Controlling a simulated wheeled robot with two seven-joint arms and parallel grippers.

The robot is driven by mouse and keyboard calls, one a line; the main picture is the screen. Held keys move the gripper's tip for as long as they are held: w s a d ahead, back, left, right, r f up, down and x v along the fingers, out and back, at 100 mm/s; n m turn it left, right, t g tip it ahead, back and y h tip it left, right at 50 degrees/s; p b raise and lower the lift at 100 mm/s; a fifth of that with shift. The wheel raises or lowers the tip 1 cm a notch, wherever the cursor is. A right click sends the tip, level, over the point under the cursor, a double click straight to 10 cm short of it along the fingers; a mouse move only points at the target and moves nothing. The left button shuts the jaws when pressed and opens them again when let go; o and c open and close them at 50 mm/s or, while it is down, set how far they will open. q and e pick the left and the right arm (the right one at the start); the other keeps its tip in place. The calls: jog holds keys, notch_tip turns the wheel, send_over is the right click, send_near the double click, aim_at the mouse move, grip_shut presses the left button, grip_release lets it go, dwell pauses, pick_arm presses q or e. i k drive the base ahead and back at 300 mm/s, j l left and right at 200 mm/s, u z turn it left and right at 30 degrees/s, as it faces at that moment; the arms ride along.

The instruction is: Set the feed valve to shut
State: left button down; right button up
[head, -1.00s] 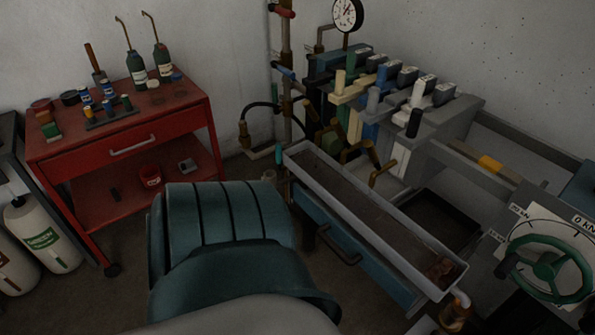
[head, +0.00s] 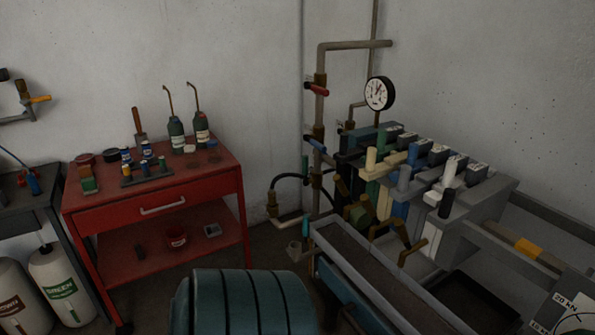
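No label for the feed valve is readable, so I cannot tell which valve it is. A vertical pipe stands in the back corner with a red-handled valve (head: 317,88) high up, a blue-handled valve (head: 316,145) below it and a small green handle (head: 305,167) lower still. A yellow-handled valve (head: 39,99) is on the left wall. A row of coloured levers (head: 398,185) stands on the bench at right. Neither of my grippers is in view.
A round gauge (head: 379,93) stands above the lever block. A red trolley (head: 105,220) with bottles and tins is at left. A long grey trough (head: 375,285) runs in front of the levers. White cylinders (head: 60,290) stand at lower left.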

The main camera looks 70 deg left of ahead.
aim_at(305, 169)
jog(key=u, duration=2.45)
jog(key=i+l, duration=0.2)
jog(key=i, duration=0.25)
jog(key=i+l, duration=0.25)
jog(key=i, duration=0.2)
